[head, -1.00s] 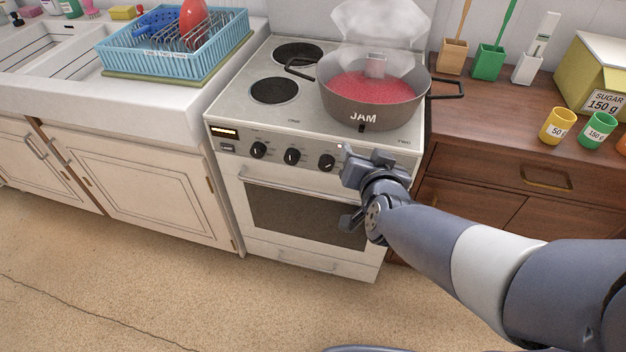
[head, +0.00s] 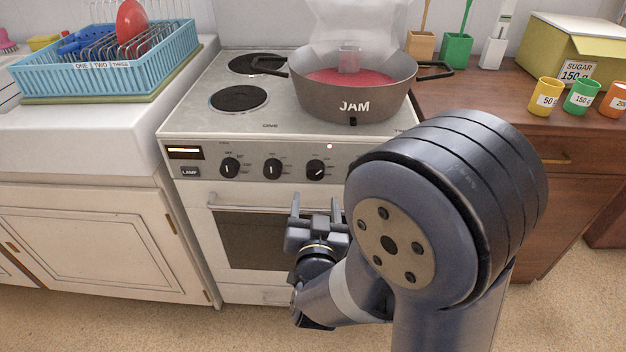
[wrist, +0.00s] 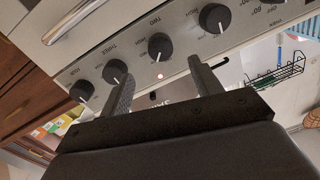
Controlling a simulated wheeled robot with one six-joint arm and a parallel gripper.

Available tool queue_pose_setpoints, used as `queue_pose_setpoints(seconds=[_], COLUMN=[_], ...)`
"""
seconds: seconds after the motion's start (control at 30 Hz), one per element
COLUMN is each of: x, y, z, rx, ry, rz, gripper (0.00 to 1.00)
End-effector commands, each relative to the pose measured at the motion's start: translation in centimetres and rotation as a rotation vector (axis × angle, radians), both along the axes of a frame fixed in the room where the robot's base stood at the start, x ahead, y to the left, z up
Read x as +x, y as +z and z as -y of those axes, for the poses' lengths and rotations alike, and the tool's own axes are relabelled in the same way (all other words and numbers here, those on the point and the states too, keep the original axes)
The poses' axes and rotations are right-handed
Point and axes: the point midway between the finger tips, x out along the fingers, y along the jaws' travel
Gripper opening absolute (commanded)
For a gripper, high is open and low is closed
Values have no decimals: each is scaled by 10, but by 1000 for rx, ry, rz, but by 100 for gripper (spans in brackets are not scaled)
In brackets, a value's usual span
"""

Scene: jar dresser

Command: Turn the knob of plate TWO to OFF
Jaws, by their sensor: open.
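The knob of plate TWO (head: 316,170) is the dark knob under the lit lamp (head: 330,146) on the stove front. Its white mark slants toward the upper right in the head view. In the wrist view the knob (wrist: 160,46), with TWO printed beside it, lies between and beyond my fingers. My gripper (head: 316,205) is open and empty, just below the knob in the head view, apart from it. Its two fingers also show in the wrist view (wrist: 160,74). A pot marked JAM (head: 350,98) with pink contents steams on the stove (head: 200,115).
Other knobs (head: 272,169) (head: 229,168) sit to the left; another knob shows in the wrist view (wrist: 115,72). The oven handle (head: 250,208) runs below the panel. A blue dish rack (head: 150,70) stands left. Cups (head: 545,96) and a sugar box (head: 580,50) stand right.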

Motion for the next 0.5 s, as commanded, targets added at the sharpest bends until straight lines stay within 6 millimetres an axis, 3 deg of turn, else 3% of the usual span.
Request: queue_pose_setpoints(seconds=[0.3,0.5], x=[62,84], y=[0,0], z=[1,0], rx=[0,0], ry=[-4,-1], rz=[1,-1], gripper=[61,61])
